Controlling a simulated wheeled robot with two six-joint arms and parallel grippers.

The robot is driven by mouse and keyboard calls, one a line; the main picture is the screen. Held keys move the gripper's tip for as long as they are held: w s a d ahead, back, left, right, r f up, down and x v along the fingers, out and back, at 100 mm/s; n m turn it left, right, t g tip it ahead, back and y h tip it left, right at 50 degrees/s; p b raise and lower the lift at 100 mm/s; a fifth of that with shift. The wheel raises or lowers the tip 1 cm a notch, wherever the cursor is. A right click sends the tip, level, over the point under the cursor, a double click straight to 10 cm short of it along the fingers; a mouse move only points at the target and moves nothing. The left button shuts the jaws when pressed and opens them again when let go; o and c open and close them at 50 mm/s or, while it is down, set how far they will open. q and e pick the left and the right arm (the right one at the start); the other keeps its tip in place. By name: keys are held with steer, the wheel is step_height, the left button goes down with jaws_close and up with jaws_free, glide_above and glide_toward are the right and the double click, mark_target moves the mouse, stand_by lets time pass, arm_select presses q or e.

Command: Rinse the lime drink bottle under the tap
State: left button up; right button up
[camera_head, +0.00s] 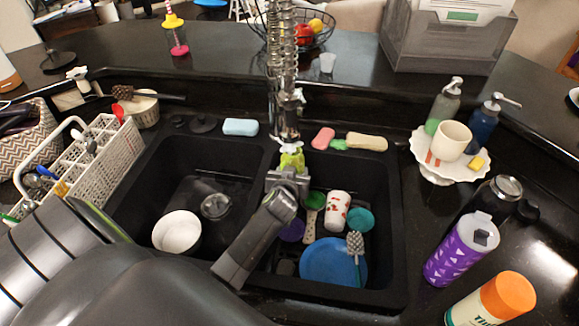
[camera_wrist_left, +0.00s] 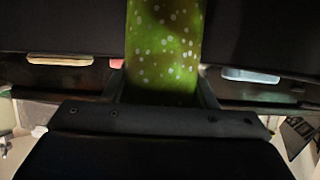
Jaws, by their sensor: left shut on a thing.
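The lime drink bottle (camera_head: 291,160) is at the tap (camera_head: 283,110), just below its spout, above the divider between the two sink basins. My left gripper (camera_head: 288,178) is shut on it, and my arm comes in from the lower left. In the left wrist view the bottle (camera_wrist_left: 165,45) is bright green with pale dots, between the two fingers (camera_wrist_left: 161,88). A white patch shows at the bottle's top under the spout; I cannot tell whether it is water or part of the bottle. The bottle's lower part is hidden behind the gripper. My right gripper is not in view.
The right basin holds a blue plate (camera_head: 325,262), a patterned cup (camera_head: 337,211) and utensils. A dish rack (camera_head: 110,150) stands left; a purple tumbler (camera_head: 455,255) and a cake stand (camera_head: 455,170) stand right.

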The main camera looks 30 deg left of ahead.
arm_select(q)
steer(key=s+d+p, duration=0.1)
steer(key=s+d, duration=0.1)
steer(key=s, duration=0.3)
steer(key=shift+s, duration=0.35)
steer(key=shift+d, duration=0.1)
steer(key=shift+r, duration=0.1)
stand_by(1.0)
steer(key=s+d+r+p, duration=0.1)
steer(key=s+r+p, duration=0.3)
steer(key=shift+s+d+p, duration=0.3)
steer(key=shift+s+d, duration=0.05)
steer(key=shift+d, duration=0.05)
stand_by(0.5)
